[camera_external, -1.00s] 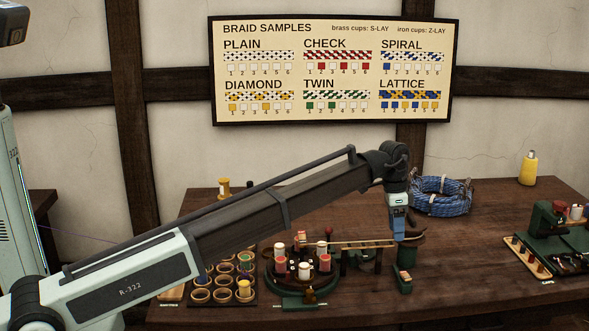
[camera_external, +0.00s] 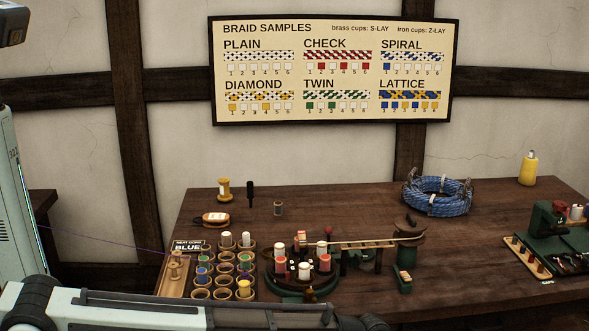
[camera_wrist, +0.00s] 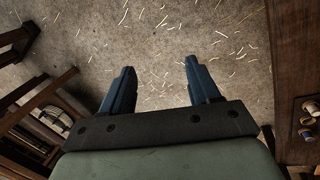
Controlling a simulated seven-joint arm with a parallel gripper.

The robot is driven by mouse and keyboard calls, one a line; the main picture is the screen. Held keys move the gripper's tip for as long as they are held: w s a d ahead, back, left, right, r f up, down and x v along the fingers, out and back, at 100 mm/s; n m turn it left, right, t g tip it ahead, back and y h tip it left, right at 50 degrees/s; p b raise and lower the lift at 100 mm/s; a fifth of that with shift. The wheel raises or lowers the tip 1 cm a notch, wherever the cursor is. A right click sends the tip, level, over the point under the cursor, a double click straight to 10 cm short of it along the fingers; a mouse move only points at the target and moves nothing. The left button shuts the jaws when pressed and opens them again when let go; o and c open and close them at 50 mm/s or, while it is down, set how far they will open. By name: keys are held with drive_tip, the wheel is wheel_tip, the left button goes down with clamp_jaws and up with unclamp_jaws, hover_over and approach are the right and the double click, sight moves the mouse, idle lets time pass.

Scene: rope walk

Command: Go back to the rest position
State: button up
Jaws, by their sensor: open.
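My gripper (camera_wrist: 159,84) shows in the wrist view with its two blue fingers apart and nothing between them. It hangs over a pale floor (camera_wrist: 165,45) strewn with straw-like bits.
The cup rack (camera_external: 222,267) with coloured spools stands left of the machine. A blue rope coil (camera_external: 437,196), a yellow bottle (camera_external: 528,168) and a green device (camera_external: 553,232) are to the right. In the wrist view, wooden furniture (camera_wrist: 35,120) stands at left.

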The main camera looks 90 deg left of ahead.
drive_tip(key=s+d+f+n+g+y, duration=0.1)
drive_tip(key=s+d+f, duration=0.2)
drive_tip(key=s+f, duration=0.7)
drive_tip(key=s+d+f+n+g, duration=0.1)
drive_tip(key=s+d+f+g, duration=0.15)
drive_tip(key=s+f, duration=0.75)
drive_tip(key=s+d+f+n+g+y, duration=0.1)
drive_tip(key=s+d+n+g, duration=0.1)
drive_tip(key=s, duration=2.7)
drive_tip(key=shift+s+d+y, duration=0.15)
drive_tip(key=shift+y, duration=0.15)
drive_tip(key=shift+c, duration=0.2)
